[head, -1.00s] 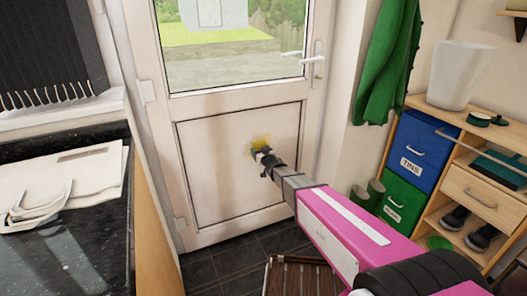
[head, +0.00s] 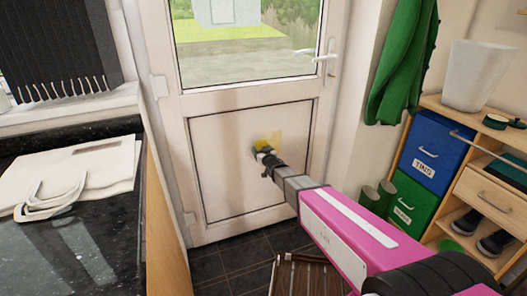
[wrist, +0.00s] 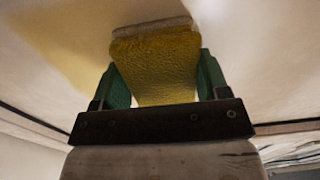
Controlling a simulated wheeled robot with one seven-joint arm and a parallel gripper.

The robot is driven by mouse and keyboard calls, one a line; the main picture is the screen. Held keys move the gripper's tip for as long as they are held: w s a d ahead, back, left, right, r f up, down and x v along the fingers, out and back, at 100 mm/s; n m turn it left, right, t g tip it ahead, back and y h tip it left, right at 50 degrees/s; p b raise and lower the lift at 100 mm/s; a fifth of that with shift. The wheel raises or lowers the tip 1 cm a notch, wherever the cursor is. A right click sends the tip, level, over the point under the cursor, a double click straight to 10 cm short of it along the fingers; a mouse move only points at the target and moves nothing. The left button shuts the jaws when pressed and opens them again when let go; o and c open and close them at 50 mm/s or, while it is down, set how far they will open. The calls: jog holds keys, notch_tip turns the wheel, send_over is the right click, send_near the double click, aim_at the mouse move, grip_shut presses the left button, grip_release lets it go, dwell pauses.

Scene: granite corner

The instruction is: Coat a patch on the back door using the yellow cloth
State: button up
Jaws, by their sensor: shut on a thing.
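The back door (head: 225,190) is white, with a window above and a framed lower panel. My gripper (head: 260,149) reaches that panel near its middle. In the wrist view, the green fingers of my gripper (wrist: 160,85) are shut on the yellow cloth (wrist: 155,65), a thick textured pad. The cloth's far end appears to press against the door surface (wrist: 250,70). A yellowish smear (wrist: 60,45) also shows left of the cloth in the wrist view. The cloth is mostly hidden in the head view.
A dark counter (head: 75,240) with a white bag (head: 75,180) stands at left. A wooden shelf unit (head: 450,215) with blue and green drawers stands at right. A green garment (head: 402,65) hangs beside the door. A slatted wooden item (head: 300,275) lies on the dark floor.

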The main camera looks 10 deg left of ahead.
aim_at(280, 138)
jog(key=shift+s+a, duration=0.6)
jog(key=shift+a, duration=0.5)
jog(key=shift+s+a, duration=0.55)
jog(key=shift+a, duration=0.5)
jog(key=shift+s+a, duration=0.6)
jog(key=shift+a, duration=0.5)
jog(key=shift+r, duration=1.55)
jog(key=shift+w+d, duration=0.4)
jog(key=shift+d, duration=0.5)
jog(key=shift+w+d, duration=0.4)
jog(key=shift+d, duration=0.45)
jog(key=shift+w+d, duration=0.75)
jog(key=shift+d, duration=0.3)
jog(key=shift+w+d, duration=0.7)
jog(key=shift+d, duration=0.4)
jog(key=shift+w+d, duration=0.75)
jog(key=shift+d, duration=0.3)
jog(key=shift+w+d, duration=0.5)
jog(key=shift+d, duration=0.35)
jog(key=shift+w+d, duration=0.45)
jog(key=shift+d, duration=0.35)
jog(key=shift+d, duration=0.1)
jog(key=shift+w+d, duration=0.45)
jog(key=shift+d, duration=0.3)
jog(key=shift+w+d, duration=0.45)
jog(key=shift+d, duration=0.3)
